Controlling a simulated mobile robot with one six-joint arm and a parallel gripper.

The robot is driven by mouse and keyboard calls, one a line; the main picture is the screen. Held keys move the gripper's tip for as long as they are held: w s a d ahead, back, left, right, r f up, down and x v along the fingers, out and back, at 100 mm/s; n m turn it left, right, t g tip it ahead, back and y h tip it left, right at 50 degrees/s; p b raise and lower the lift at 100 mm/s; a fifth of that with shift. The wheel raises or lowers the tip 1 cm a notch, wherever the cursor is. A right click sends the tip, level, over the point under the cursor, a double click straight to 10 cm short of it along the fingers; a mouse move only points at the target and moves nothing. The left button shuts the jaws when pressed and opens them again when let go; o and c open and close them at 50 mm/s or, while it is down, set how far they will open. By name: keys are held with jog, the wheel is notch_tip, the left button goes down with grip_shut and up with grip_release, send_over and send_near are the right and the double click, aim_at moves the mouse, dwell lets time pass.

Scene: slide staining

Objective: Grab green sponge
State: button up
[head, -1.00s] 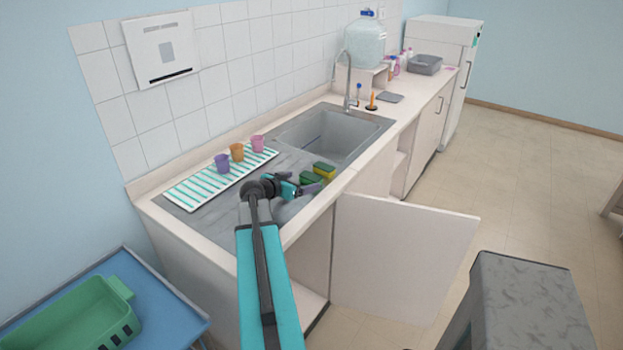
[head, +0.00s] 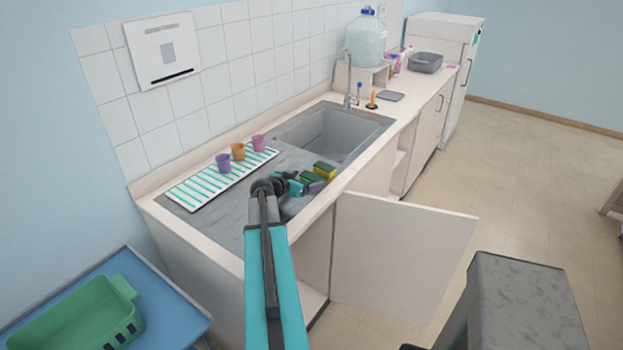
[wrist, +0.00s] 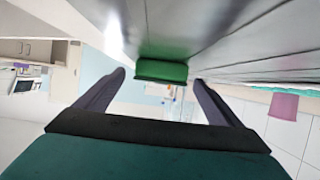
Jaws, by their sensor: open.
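The green sponge (head: 312,176) lies on the grey steel drainboard near the sink's front corner. In the wrist view the green sponge (wrist: 162,70) sits beyond and between my two open fingers, with gaps on both sides. My gripper (wrist: 159,77) is open and empty. In the head view my gripper (head: 309,183) is low over the drainboard, beside the green sponge, and partly covers it. A yellow and green sponge (head: 325,171) lies just past the green one, close to it.
A striped mat (head: 205,185) holds purple, orange and pink cups to the left. The sink basin (head: 335,130) is behind the sponges. An open cabinet door (head: 400,255) juts out in front of the counter. A green basket (head: 75,320) sits at lower left.

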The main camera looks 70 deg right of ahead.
aim_at(311, 176)
jog(key=shift+s+d+f+p, duration=0.1)
jog(key=shift+d+p, duration=0.4)
jog(key=shift+d, duration=0.3)
jog(key=shift+p+x, duration=0.35)
jog(key=shift+x, duration=0.6)
jog(key=shift+a+f, duration=0.1)
jog(key=shift+f, duration=0.05)
jog(key=c, duration=1.1)
jog(key=shift+r+b, duration=1.15)
jog(key=shift+r, duration=0.4)
jog(key=s+a+r+b, duration=0.2)
jog(key=s+a+b, duration=0.3)
jog(key=s, duration=0.8)
jog(key=a, duration=0.3)
jog(key=shift+s+b, duration=0.35)
jog(key=shift+s, duration=0.05)
jog(key=shift+a, duration=0.15)
